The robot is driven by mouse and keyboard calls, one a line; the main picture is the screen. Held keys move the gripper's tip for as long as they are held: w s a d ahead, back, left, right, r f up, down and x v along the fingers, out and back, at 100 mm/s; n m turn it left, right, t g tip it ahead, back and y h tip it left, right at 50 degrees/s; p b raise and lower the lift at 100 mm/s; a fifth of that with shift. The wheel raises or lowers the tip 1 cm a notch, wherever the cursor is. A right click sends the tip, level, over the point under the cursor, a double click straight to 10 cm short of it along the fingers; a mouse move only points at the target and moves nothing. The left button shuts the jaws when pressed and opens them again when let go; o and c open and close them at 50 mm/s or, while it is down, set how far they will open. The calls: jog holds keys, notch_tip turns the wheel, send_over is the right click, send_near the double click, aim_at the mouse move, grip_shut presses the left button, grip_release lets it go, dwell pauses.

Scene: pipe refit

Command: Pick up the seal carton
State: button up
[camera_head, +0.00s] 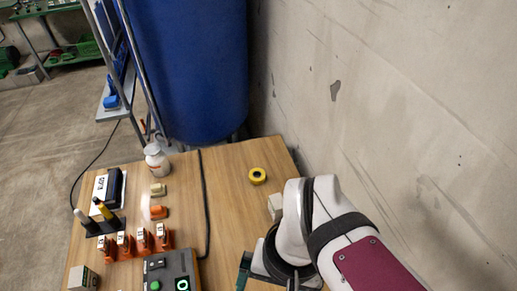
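Two small boxes could be the seal carton, and I cannot tell which it is. A pale box (275,206) stands on the right side of the wooden table, partly hidden by my white arm. A small white and grey box (83,279) with dark print stands at the front left, close to the picture's lower edge. My gripper (248,268) is at the bottom, just below my wrist, right of the middle. Only a dark green part of it seems to show. Its fingers are hidden or cut off, and nothing is seen held.
Orange holders (143,240) and a dark control box (170,273) fill the front left. A blue drum (190,70) stands behind; a concrete wall (400,100) bounds the right.

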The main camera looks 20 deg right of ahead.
jog(key=w+d+m, duration=0.4)
jog(key=w+m, duration=0.2)
jog(key=w, duration=0.7)
jog(key=m+h, duration=0.2)
jog(key=m, duration=0.3)
send_over(275, 208)
jog(key=w, duration=0.2)
notch_tip(275, 208, down, 5)
jog(key=f, duration=0.2)
jog(key=shift+w+d+f+m, duration=0.3)
jog(key=shift+w+d+f, duration=0.05)
jog(key=shift+d+f, duration=0.05)
jog(key=f, duration=0.9)
jog(key=s+f, duration=0.1)
jog(key=f, duration=0.3)
jog(key=shift+f, duration=0.3)
jog(key=shift+w, duration=0.1)
jog(key=c, duration=1.5)
jog(key=shift+o, duration=0.2)
jog(key=shift+r, duration=0.15)
